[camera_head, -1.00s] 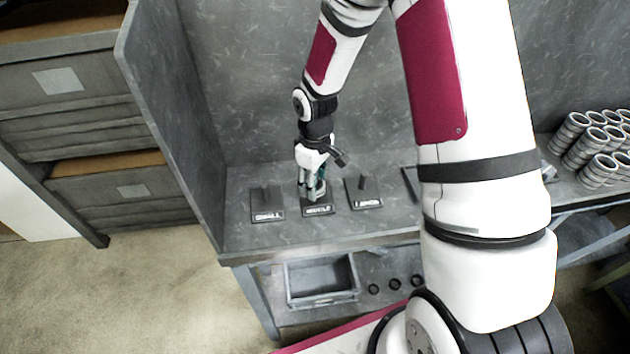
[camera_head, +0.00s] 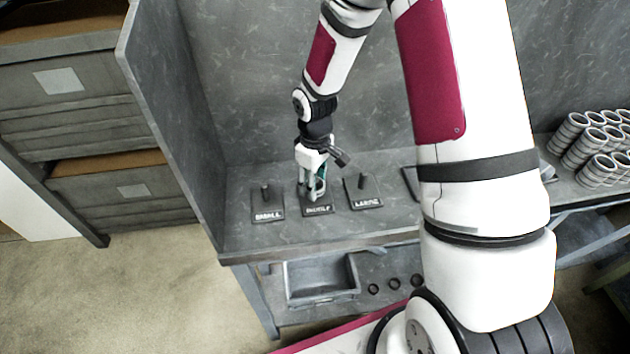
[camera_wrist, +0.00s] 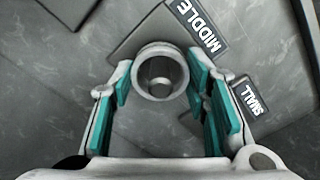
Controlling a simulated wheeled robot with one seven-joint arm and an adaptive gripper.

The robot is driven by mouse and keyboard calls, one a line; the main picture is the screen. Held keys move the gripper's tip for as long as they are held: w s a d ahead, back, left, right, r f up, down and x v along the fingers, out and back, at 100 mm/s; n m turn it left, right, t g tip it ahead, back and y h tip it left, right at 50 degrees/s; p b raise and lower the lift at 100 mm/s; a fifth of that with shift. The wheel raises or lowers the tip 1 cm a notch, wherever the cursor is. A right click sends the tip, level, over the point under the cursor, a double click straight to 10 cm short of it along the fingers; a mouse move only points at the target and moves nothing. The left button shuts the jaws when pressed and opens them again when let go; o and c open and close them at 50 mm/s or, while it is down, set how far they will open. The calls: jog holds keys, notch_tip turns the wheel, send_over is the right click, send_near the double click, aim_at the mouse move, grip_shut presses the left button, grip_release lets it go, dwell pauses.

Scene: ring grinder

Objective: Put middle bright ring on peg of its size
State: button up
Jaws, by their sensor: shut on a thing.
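The bright metal ring (camera_wrist: 148,88) sits between the teal-padded fingers of my gripper (camera_wrist: 160,78) in the wrist view, and the gripper is shut on it. Through the ring's hole I see the top of the middle peg (camera_wrist: 160,69), so ring and peg are nearly lined up. I cannot tell for sure how far down the peg the ring is. In the head view my gripper (camera_head: 313,188) points down over the plate labelled MIDDLE (camera_head: 319,210). The fingers mostly hide the ring and peg there.
The small peg's plate (camera_head: 267,215) stands to the left and the large peg's plate (camera_head: 366,203) to the right, both pegs bare. Several stacked rings (camera_head: 598,150) are at the far right. A grey bin (camera_head: 322,292) and dark rings (camera_head: 373,288) lie on the lower shelf.

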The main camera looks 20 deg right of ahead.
jog(key=shift+f, duration=0.6)
jog(key=o, duration=1)
jog(key=shift+c, duration=0.2)
jog(key=shift+r, duration=0.1)
jog(key=shift+r+p, duration=1.35)
jog(key=shift+r, duration=4.05)
jog(key=shift+r, duration=0.1)
